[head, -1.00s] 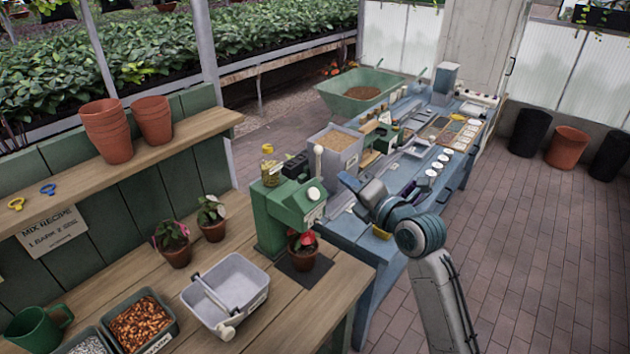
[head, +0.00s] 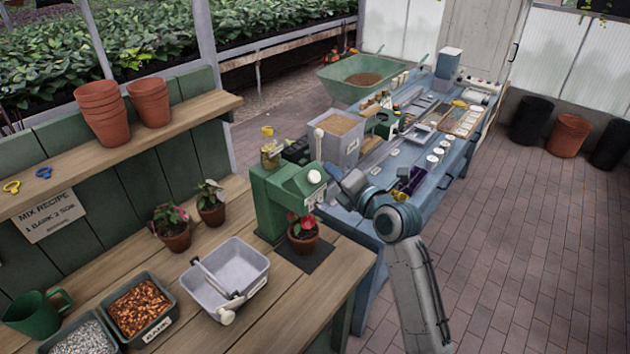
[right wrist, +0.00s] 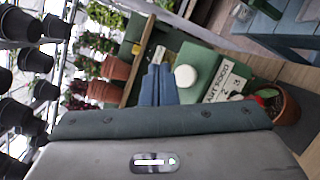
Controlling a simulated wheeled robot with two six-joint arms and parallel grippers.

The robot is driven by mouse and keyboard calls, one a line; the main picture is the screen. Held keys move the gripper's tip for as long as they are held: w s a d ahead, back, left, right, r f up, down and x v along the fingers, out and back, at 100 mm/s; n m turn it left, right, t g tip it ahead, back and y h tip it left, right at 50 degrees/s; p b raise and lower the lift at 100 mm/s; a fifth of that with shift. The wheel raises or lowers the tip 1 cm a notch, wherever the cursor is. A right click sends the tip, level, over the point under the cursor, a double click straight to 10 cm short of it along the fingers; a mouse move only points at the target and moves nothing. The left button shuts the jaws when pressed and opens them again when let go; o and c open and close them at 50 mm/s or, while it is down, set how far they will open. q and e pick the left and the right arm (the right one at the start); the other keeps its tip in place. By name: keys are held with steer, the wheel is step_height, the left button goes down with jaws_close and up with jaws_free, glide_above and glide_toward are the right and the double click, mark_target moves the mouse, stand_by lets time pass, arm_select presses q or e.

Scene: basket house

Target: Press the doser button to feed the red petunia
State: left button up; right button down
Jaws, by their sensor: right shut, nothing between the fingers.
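The green doser (head: 285,200) stands on the wooden bench with a round white button (head: 314,177) on its upper front. The red petunia (head: 302,222) is in a terracotta pot on a dark pad below the doser's head. My right gripper (head: 334,171) is shut and empty, just right of the button in the head view. In the right wrist view the blue fingertips (right wrist: 158,84) point at the doser, beside the white button (right wrist: 185,76); I cannot tell whether they touch. A plant food label (right wrist: 222,84) is next to the button. My left gripper is not in view.
A grey caddy (head: 230,275), two other potted petunias (head: 172,228), and a bark tray (head: 140,308) are on the bench left of the doser. A blue workbench (head: 440,165) with many items stands behind my right arm. The brick floor (head: 530,240) at right is clear.

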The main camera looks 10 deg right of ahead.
mark_target(314, 172)
steer(key=shift+w+a+f+b, duration=0.3)
steer(key=shift+w+f+b, duration=0.2)
steer(key=shift+b, duration=0.1)
steer(key=shift+w+a+f+b, duration=0.35)
steer(key=shift+f+b, duration=0.15)
steer(key=shift+b, duration=0.1)
stand_by(1.2)
steer(key=shift+w+a+f+b, duration=0.2)
steer(key=shift+f+b, duration=0.1)
steer(key=shift+b, duration=0.35)
steer(key=shift+w+a+f+b, duration=0.25)
steer(key=shift+f+b, duration=0.2)
steer(key=shift+b, duration=0.25)
stand_by(0.6)
stand_by(0.3)
steer(key=shift+s+d+r+p, duration=0.35)
steer(key=shift+s+d+r, duration=0.15)
steer(key=shift+r, duration=0.25)
